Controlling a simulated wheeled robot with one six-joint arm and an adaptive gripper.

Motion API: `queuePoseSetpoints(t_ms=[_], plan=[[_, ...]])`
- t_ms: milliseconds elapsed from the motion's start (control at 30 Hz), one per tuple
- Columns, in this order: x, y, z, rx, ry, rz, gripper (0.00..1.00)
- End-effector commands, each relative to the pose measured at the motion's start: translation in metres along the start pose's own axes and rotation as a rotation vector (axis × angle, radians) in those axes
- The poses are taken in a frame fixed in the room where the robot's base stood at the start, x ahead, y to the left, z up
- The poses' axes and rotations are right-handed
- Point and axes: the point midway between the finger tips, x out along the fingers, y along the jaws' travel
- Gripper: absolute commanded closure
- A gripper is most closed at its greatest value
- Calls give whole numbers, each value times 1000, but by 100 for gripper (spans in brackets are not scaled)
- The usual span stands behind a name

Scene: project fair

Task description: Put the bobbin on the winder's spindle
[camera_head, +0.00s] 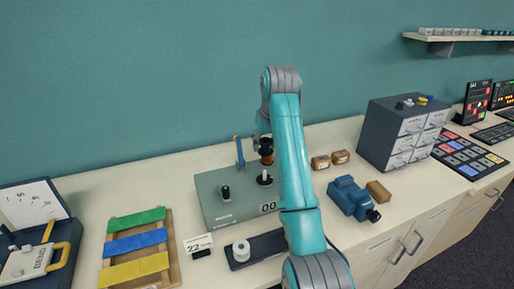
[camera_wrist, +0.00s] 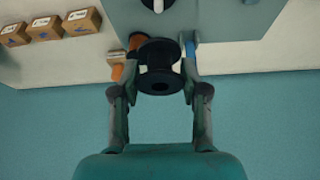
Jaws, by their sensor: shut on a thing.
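The bobbin (camera_head: 266,150), dark-flanged with an orange-brown middle in the head view, is held upright above the winder. In the wrist view the black bobbin (camera_wrist: 160,82) sits between the two fingers of my gripper (camera_wrist: 159,88), which is shut on it. The winder (camera_head: 222,212) is a grey-green box with a display, a black knob and a blue lever. Its spindle (camera_head: 265,174), with a pale tip and dark base, stands just below the bobbin, with a gap between them. In the wrist view the pale spindle tip (camera_wrist: 157,5) shows at the top edge. My arm hides the winder's right side.
A white spool (camera_head: 241,250) stands on a dark tray in front. Small wooden boxes (camera_head: 320,162), a blue device (camera_head: 350,197) and a drawer cabinet (camera_head: 390,140) stand to the right.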

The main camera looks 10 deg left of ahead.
Motion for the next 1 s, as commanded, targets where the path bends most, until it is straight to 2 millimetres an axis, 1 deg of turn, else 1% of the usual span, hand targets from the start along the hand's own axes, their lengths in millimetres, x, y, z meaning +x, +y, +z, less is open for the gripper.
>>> queuePoseSetpoints(t_ms=[267, 467, 800, 1000], plan=[[6, 1, 2, -6, -1, -3, 78], [18, 1, 8, -6, 0, -3, 78], [44, 1, 19, -6, -1, -3, 78], [52, 1, 21, -6, 0, -2, 78]])
